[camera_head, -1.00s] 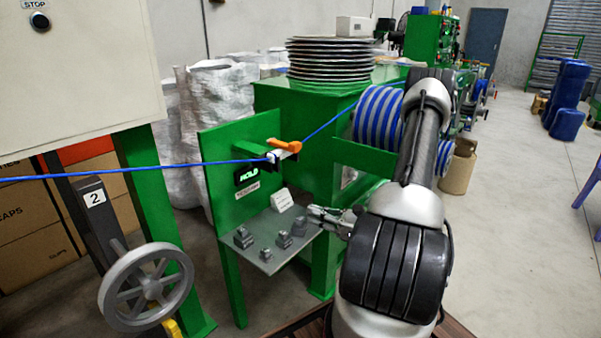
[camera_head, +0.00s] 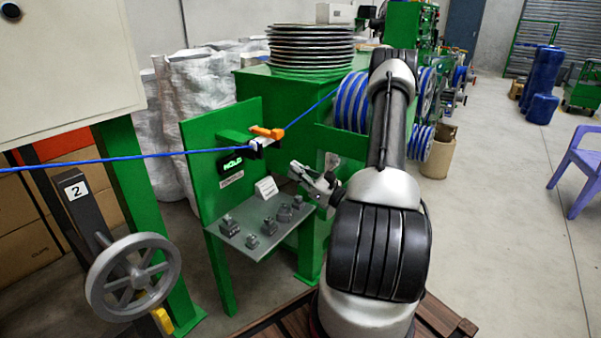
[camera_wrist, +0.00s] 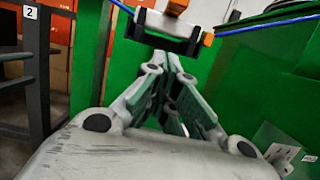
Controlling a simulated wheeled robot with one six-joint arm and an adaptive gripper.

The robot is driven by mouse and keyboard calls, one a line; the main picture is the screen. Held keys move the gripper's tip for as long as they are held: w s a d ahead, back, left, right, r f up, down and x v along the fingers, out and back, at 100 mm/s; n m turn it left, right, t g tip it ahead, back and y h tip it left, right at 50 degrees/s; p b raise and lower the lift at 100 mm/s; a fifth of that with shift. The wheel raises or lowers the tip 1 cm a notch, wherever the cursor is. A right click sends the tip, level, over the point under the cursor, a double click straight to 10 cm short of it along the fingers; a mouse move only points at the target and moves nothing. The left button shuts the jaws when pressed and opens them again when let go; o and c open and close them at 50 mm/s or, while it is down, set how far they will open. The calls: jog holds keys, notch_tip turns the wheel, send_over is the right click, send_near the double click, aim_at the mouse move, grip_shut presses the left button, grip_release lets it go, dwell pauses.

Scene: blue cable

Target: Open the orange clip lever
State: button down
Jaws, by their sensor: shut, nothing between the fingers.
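The orange clip lever (camera_head: 267,132) sits on top of a small white and black clip (camera_head: 262,143) on the upright green panel (camera_head: 205,135). The blue cable (camera_head: 95,161) runs through the clip. In the head view my gripper (camera_head: 296,168) is to the right of and below the clip, apart from it. In the wrist view my gripper (camera_wrist: 165,62) has its fingertips together with nothing between them, just below the dark clip bracket (camera_wrist: 160,42). Part of the orange lever (camera_wrist: 177,6) shows at the top edge there, cut off by the frame.
A silver handwheel (camera_head: 133,277) stands at the left. A stack of discs (camera_head: 310,47) and blue-striped reels (camera_head: 352,103) are behind. Open floor lies at the right.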

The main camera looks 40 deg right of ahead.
jog(key=w+r, duration=0.1)
jog(key=w+a+r, duration=0.1)
jog(key=w+r, duration=0.1)
jog(key=w+a+r, duration=0.1)
jog(key=w+r, duration=0.1)
jog(key=shift+w+r, duration=0.25)
jog(key=shift+d+r, duration=0.1)
jog(key=shift+r, duration=0.05)
jog(key=shift+s+r+g, duration=0.15)
jog(key=shift+r+g, duration=0.1)
jog(key=shift+g, duration=0.15)
